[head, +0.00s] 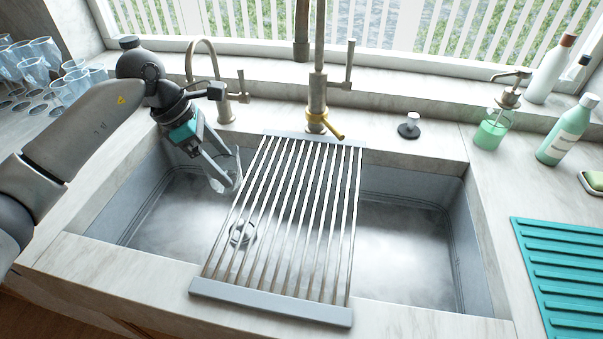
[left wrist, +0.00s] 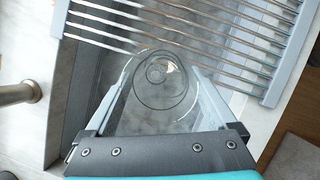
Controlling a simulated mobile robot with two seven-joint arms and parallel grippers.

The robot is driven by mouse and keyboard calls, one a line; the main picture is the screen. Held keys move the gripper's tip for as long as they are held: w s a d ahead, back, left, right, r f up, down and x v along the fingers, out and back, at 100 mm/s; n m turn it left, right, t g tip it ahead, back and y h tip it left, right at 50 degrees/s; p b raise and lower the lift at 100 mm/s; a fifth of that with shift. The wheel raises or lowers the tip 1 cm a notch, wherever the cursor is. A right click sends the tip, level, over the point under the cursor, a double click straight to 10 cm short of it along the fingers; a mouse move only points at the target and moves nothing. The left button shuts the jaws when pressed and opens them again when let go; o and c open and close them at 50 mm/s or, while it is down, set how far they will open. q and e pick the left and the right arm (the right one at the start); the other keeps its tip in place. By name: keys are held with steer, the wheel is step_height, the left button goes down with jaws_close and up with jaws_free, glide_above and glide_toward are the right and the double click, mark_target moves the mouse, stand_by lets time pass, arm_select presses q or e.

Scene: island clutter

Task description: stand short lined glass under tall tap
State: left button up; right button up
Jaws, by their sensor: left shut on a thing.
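My left gripper (head: 226,178) is shut on a clear short glass (head: 235,166), over the left part of the sink beside the rack's left edge. In the left wrist view the glass (left wrist: 160,95) sits between the two fingers (left wrist: 158,108), seen from above with dark ring lines; the drain shows through or near it. The tall tap (head: 318,92) stands behind the sink at the middle, with a yellow part at its base; its top is cut off by the frame. The height of the glass above the sink floor is hard to tell. My right gripper is out of view.
A slatted metal rack (head: 270,319) spans the sink front to back below the tall tap. A smaller curved tap (head: 213,72) stands behind my left gripper. Several glasses (head: 40,52) stand far left. Soap bottles (head: 565,132) and a teal mat (head: 560,270) are at right.

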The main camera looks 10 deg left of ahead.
arm_select(q)
steer(key=w+d, duration=0.1)
steer(key=d, duration=0.3)
steer(key=w+d, duration=0.2)
steer(key=d, duration=0.2)
steer(key=w+d+p, duration=0.1)
steer(key=w+d, duration=0.1)
steer(key=d, duration=0.2)
steer(key=shift+d, duration=0.15)
steer(key=d, duration=0.1)
steer(key=w+d, duration=0.1)
steer(key=shift+d+f, duration=0.3)
steer(key=shift+f, duration=0.05)
steer(key=shift+a+f, duration=0.1)
steer(key=shift+f, duration=0.25)
steer(key=shift+f, duration=0.1)
steer(key=o, duration=1.3)
steer(key=shift+f, duration=0.1)
steer(key=shift+r, duration=0.2)
steer(key=s+a, duration=0.1)
steer(key=a, duration=0.2)
steer(key=s+a, duration=0.2)
steer(key=a, duration=0.2)
steer(key=s+a+r, duration=0.1)
steer(key=a, duration=0.3)
steer(key=shift+s+a+b, duration=0.25)
steer(key=shift+s+b, duration=0.1)
